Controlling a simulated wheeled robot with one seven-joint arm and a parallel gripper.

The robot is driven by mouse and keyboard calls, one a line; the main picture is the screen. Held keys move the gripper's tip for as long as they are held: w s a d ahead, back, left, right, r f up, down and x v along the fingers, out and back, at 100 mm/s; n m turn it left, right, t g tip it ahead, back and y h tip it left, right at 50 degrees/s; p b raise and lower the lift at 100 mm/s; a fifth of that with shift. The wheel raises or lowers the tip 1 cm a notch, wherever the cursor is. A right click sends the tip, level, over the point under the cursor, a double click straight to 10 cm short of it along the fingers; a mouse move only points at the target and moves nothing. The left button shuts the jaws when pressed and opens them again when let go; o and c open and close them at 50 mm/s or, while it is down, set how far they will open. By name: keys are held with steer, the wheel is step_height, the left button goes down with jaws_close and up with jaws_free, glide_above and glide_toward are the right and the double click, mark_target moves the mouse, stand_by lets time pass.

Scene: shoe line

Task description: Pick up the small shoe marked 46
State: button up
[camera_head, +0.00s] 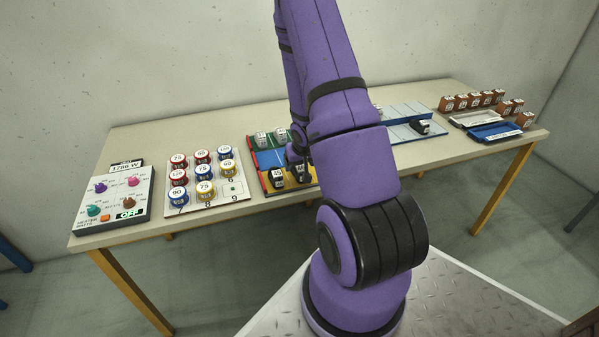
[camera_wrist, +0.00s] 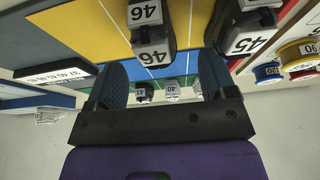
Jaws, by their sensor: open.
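The small shoe marked 46 (camera_wrist: 152,52) is dark with a grey top and white 46 labels. In the wrist view it stands on a yellow strip, upper middle. My gripper (camera_wrist: 163,66) is open, one finger on each side of the shoe's near end in the picture. A gap shows on both sides, and how deep the fingers reach is unclear. In the head view the shoe (camera_head: 301,174) is partly behind my arm, and my gripper (camera_head: 296,155) is mostly hidden there.
A shoe marked 45 (camera_wrist: 247,38) stands close to the right. Further small shoes (camera_wrist: 172,91) stand on the green strip. Round numbered pots (camera_head: 204,190) and a control box (camera_head: 116,198) are to the left; brown boxes (camera_head: 475,100) stand at the right end.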

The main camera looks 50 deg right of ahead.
mark_target(299, 168)
steer(key=shift+x, duration=2.2)
steer(key=shift+d+r, duration=0.1)
steer(key=shift+d, duration=0.1)
steer(key=shift+c, duration=0.3)
steer(key=c, duration=1)
